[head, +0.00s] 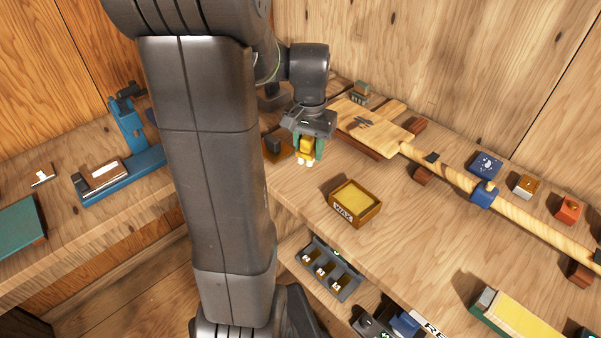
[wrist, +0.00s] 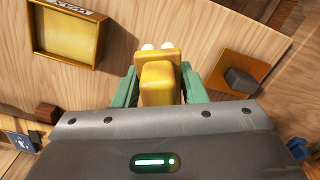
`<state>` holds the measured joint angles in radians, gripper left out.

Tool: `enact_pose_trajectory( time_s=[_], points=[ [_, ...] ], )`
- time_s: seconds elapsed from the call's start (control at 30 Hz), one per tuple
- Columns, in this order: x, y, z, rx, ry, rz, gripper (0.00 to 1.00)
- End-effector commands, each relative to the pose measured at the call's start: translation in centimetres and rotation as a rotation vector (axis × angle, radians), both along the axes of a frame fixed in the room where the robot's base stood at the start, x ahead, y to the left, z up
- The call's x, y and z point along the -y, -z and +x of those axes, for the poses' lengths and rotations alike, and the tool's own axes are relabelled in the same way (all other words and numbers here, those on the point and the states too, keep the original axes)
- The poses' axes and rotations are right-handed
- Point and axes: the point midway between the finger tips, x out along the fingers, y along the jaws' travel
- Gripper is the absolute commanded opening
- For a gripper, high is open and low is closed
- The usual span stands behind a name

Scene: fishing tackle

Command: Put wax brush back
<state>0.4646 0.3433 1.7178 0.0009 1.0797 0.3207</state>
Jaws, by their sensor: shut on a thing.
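My gripper (head: 308,145) has green fingers shut on a small yellow wooden block with two white rounded tips, which looks like the wax brush (head: 306,147). It is held over the bench, tips down, behind and left of the wax box; whether the tips touch the bench I cannot tell. In the wrist view the brush (wrist: 158,82) sits between both fingers (wrist: 160,88). The open wax box (head: 355,202), labelled WAX and filled with yellow, stands on the bench and also shows in the wrist view (wrist: 98,50).
A wooden plate with a dark block (wrist: 238,80) lies right of the brush in the wrist view. A long rod (head: 460,180) crosses the bench on supports. A dark slotted rack (head: 347,290) with several small items sits below the front edge. Bench around the wax box is clear.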

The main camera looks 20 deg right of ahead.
Motion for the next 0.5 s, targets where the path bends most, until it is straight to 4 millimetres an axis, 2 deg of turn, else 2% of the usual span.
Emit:
enact_pose_trajectory(
  time_s=[0.1, 0.37, 0.5],
  points=[
    [0.0, 2.5, -0.1, -0.006, 0.0, 0.003, 0.13],
    [0.0, 5.4, -0.1, -0.003, 0.0, 0.001, 0.13],
    [0.0, 7.5, -0.1, -0.004, 0.0, 0.002, 0.13]
  ],
)
